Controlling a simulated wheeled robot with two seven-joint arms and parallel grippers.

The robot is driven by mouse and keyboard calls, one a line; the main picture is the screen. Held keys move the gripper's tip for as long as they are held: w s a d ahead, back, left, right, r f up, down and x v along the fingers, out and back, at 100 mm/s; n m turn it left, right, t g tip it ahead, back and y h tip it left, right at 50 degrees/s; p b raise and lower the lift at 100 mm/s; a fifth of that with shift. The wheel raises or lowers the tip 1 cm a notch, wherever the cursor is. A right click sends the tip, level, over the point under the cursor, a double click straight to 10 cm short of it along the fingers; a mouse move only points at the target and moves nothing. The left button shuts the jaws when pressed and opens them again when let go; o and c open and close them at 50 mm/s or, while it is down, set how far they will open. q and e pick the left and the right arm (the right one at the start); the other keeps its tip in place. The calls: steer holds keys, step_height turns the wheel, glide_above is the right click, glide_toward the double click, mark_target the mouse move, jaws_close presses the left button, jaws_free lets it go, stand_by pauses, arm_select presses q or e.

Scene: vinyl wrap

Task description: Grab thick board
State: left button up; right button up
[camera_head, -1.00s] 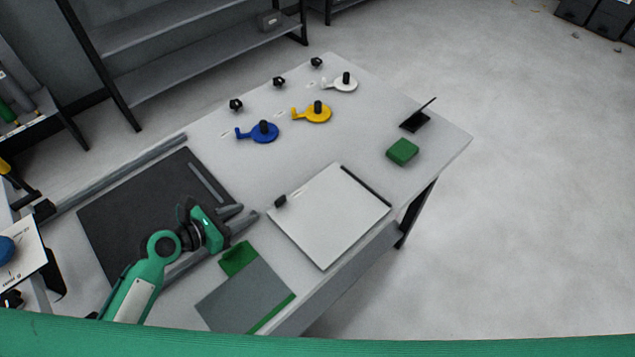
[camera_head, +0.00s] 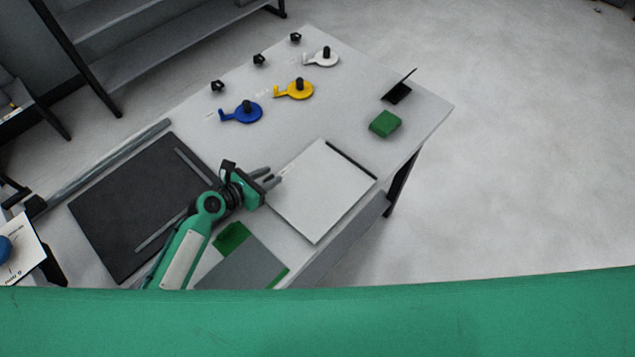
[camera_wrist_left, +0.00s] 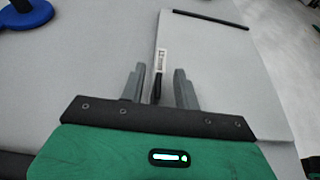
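A white board (camera_head: 320,190) with a black strip along its far edge lies flat on the table; it is probably the thick board. It also shows in the left wrist view (camera_wrist_left: 225,75). My left gripper (camera_head: 274,178) is at the board's left corner. In the left wrist view its two fingers (camera_wrist_left: 159,76) are apart. Between them is a small dark handle with a white labelled part (camera_wrist_left: 158,75), at the board's left edge. I cannot tell whether the fingers touch it. My right gripper is not in view.
A dark mat (camera_head: 135,205) lies left, and a grey sheet with green edges (camera_head: 245,265) lies in front. Blue (camera_head: 241,111), yellow (camera_head: 294,89) and white (camera_head: 322,58) handled discs stand behind. A green block (camera_head: 385,123) sits at the right. The table's middle is clear.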

arm_select(q)
steer(key=shift+x, duration=0.8)
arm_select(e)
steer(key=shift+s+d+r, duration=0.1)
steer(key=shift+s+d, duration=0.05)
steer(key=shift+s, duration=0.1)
arm_select(q)
steer(key=shift+c, duration=0.2)
jaws_close()
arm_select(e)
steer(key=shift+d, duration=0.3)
